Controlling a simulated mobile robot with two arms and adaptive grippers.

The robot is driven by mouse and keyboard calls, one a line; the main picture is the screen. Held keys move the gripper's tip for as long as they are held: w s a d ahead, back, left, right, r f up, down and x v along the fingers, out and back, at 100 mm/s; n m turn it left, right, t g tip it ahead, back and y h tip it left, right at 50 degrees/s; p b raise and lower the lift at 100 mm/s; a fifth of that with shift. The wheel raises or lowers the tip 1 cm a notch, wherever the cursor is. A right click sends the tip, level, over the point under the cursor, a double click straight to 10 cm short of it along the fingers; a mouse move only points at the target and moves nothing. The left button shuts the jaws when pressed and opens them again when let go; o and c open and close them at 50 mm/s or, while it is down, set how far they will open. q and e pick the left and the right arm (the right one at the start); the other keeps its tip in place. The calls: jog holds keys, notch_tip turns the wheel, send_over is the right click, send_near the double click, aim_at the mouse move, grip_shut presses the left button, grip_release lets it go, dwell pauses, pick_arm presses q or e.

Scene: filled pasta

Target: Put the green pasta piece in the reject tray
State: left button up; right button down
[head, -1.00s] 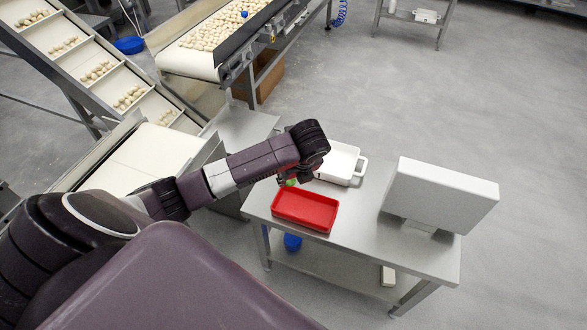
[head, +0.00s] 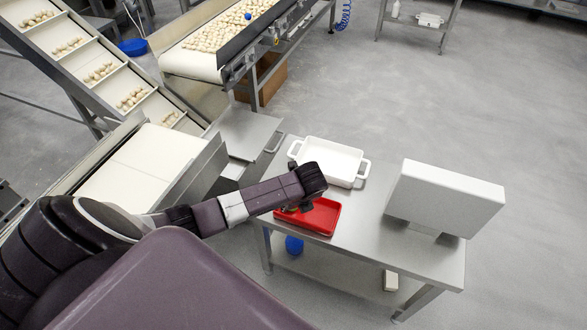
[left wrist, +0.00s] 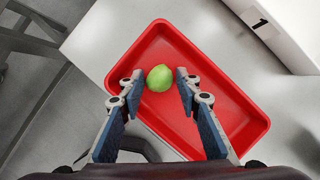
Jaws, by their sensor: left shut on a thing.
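The green pasta piece (left wrist: 160,78) is a small rounded lump between the fingertips of my left gripper (left wrist: 159,84) in the left wrist view. The gripper is shut on it. Behind it lies the red tray (left wrist: 226,93), a shallow rectangular tray, seemingly the reject tray. In the head view the red tray (head: 325,215) sits on the steel table, partly hidden by my left arm. My left gripper (head: 299,206) is over the tray's left part; the piece is hidden there. How high it is above the tray floor I cannot tell. My right gripper is not in view.
A white dish (head: 335,158) with handles stands behind the red tray. A light grey box-like panel (head: 445,195) stands on the right of the steel table (head: 375,250). Conveyors with pale pasta (head: 220,38) are at the back left. The table between tray and panel is clear.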

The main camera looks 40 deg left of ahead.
pick_arm(q)
jog(key=o, duration=0.5)
jog(key=p+v, duration=0.1)
jog(key=v, duration=1.1)
jog(key=shift+p, duration=0.35)
jog(key=shift+w, duration=0.15)
